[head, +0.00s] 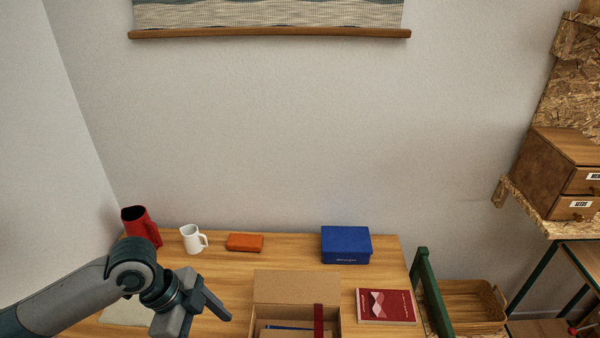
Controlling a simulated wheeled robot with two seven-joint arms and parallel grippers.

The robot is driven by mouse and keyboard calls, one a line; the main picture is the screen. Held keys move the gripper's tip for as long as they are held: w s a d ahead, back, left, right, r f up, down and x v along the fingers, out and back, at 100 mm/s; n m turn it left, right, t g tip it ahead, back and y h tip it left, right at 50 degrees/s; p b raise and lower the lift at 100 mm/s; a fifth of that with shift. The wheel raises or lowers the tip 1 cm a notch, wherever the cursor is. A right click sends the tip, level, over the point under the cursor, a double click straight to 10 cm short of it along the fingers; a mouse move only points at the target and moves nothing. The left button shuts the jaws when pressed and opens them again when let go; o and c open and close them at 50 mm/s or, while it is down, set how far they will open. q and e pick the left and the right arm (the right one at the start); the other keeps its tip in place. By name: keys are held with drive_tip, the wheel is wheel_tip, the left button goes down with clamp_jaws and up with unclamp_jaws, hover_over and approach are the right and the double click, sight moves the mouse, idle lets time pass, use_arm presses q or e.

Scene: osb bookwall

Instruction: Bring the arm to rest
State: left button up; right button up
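My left arm comes in from the lower left over the wooden table (290,255). Its gripper (201,312) is above the table's front left part, left of an open cardboard box (297,289). I see no object between its fingers, but the angle does not show clearly how far apart they are. My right arm and gripper are not in the picture.
On the table are a red pitcher (141,226), white jug (193,239), orange case (244,242), blue box (346,245) and red book (385,306). A wicker basket (473,304) and wooden drawers (560,170) stand right. Some tabletop between the blue and cardboard boxes is clear.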

use_arm(q)
drive_tip(key=s+d+f+n+t, duration=0.1)
drive_tip(key=f+n, duration=0.1)
drive_tip(key=f, duration=0.1)
drive_tip(key=s+d+f+n+t, duration=0.1)
drive_tip(key=s+d+f+n, duration=0.1)
drive_tip(key=f+n, duration=0.1)
drive_tip(key=s+d+f+n+t, duration=0.1)
drive_tip(key=s+d+f+n, duration=0.1)
drive_tip(key=f+n, duration=0.1)
drive_tip(key=shift+d+t+h, duration=0.15)
drive_tip(key=shift+t+h, duration=0.15)
drive_tip(key=shift+t, duration=0.1)
drive_tip(key=s+a+f+n+y, duration=0.5)
drive_tip(key=s+a+f+n, duration=0.25)
drive_tip(key=s+a, duration=0.45)
wheel_tip(320, 180, down, 34)
drive_tip(key=s+d+g+b, duration=0.1)
drive_tip(key=s+g+b, duration=0.1)
drive_tip(key=b, duration=0.3)
drive_tip(key=s+a+f+b, duration=0.3)
drive_tip(key=s+f+b, duration=0.2)
drive_tip(key=s+f, duration=1.2)
drive_tip(key=shift+s+f+g, duration=0.35)
drive_tip(key=shift+f+g, duration=0.05)
drive_tip(key=shift+f, duration=1.75)
